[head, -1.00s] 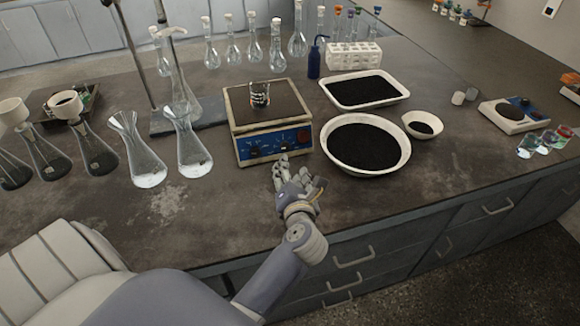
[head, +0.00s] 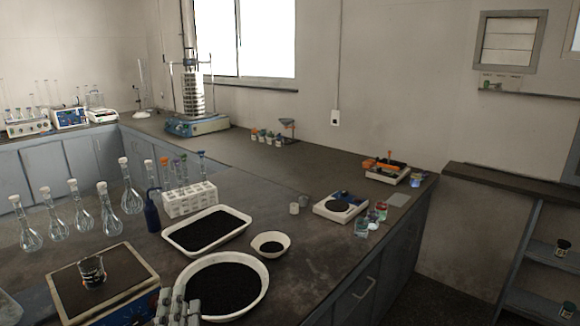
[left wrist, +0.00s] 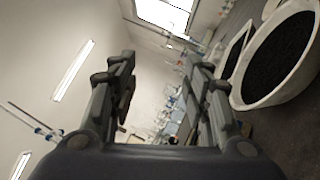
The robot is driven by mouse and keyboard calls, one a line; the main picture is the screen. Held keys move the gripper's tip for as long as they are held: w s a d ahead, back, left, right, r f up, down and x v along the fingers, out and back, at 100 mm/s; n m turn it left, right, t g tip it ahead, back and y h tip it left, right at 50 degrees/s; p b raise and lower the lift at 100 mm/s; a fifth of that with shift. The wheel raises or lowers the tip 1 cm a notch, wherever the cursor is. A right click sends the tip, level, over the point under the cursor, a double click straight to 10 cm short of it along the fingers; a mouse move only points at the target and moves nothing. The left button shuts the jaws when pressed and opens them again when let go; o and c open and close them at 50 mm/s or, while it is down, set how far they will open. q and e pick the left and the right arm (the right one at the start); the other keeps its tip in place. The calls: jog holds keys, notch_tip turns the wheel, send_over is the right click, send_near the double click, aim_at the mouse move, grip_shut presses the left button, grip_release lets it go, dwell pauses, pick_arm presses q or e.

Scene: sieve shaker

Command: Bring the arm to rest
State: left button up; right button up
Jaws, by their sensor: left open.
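My left gripper (head: 178,308) shows at the bottom edge of the head view, between the blue-fronted balance and the round white bowl of dark grains. It also shows in the left wrist view (left wrist: 160,95), where its two fingers stand apart with nothing between them. The rest of the left arm is below the head view. My right gripper is not in view. The sieve shaker (head: 194,100), a stack of sieves on a blue-grey base, stands on the far bench near the window.
The round bowl (head: 262,272), a rectangular tray (head: 240,237) and a small bowl (head: 287,240) hold dark grains. Volumetric flasks (head: 110,222) stand at left.

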pick_arm(q)
jog(key=s+d+m+h, duration=0.2)
jog(key=d+m+h, duration=0.5)
jog(key=m+h, duration=0.15)
jog(key=s+d+f+m+g+h, duration=0.4)
jog(key=s+d+f+m+g, duration=0.4)
jog(key=f+m, duration=0.4)
jog(key=s+a+f+m+g+y, duration=0.5)
jog(key=s+a+f+g+y, duration=0.35)
jog(key=s+a+f, duration=0.5)
jog(key=s+f+g, duration=0.1)
jog(key=s+f, duration=0.1)
jog(key=f, duration=1)
jog(key=s+f+g, duration=0.1)
jog(key=s+f, duration=0.1)
jog(key=f, duration=1.1)
jog(key=s+a+f, duration=0.1)
jog(key=s+f, duration=0.7)
jog(key=s+a+f+g, duration=0.1)
jog(key=s+a+f, duration=0.1)
jog(key=s+f, duration=0.6)
jog(key=shift+s+a, duration=0.15)
jog(key=shift+a, duration=0.15)
